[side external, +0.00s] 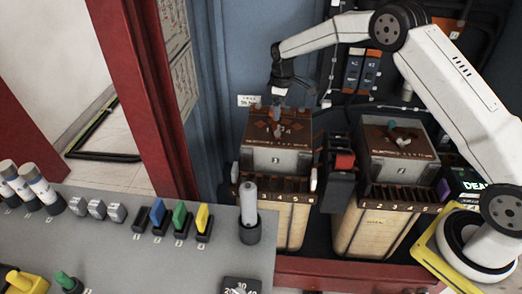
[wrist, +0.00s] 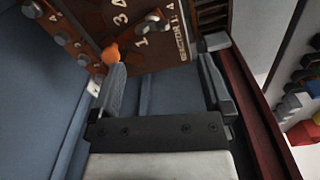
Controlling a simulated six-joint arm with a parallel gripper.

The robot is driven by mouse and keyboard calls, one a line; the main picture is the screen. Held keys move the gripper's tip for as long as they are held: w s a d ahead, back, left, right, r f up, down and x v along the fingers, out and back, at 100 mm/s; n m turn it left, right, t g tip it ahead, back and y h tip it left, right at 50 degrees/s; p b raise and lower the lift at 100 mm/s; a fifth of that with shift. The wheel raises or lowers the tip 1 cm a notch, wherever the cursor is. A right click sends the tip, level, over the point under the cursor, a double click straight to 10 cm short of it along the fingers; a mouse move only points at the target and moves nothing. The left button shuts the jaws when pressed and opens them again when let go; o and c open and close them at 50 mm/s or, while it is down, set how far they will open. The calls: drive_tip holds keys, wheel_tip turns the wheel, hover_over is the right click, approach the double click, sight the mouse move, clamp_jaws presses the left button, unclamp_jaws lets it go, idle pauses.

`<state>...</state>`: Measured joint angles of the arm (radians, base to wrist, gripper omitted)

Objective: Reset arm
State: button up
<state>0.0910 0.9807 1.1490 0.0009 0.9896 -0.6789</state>
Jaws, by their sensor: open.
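My gripper (side external: 277,108) hangs down from the arm over the left transformer (side external: 276,160), close to its brown top plate. In the wrist view my gripper (wrist: 160,62) has its two grey fingers wide apart with nothing between them. Beyond them is the brown panel (wrist: 165,32) with white numbers and several round terminals. An orange piece (wrist: 108,52) shows right by the left fingertip; I cannot tell if they touch. The right transformer (side external: 398,168) stands beside the left one, with a small teal-and-white piece (side external: 397,133) on its top.
A grey console (side external: 190,250) in front holds coloured switches (side external: 180,218), a pale upright cylinder (side external: 248,202) and several white-grey cylinders (side external: 40,185) at left. A red cabinet frame (side external: 160,120) borders the bay at left. A black block with a red part (side external: 344,161) sits between the transformers.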

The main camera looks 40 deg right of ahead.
drive_tip(key=s+a+r+m, duration=0.1)
drive_tip(key=s+m, duration=0.1)
drive_tip(key=s, duration=0.8)
drive_tip(key=s+a+r+m+t, duration=0.1)
drive_tip(key=s+a+r+m, duration=0.1)
drive_tip(key=s, duration=0.8)
drive_tip(key=s+a+r+m+t, duration=0.1)
drive_tip(key=s+a+r+m, duration=0.1)
drive_tip(key=s, duration=0.8)
drive_tip(key=shift+s+a+r+m, duration=0.15)
drive_tip(key=shift+s+r+m, duration=0.15)
drive_tip(key=shift+m, duration=0.1)
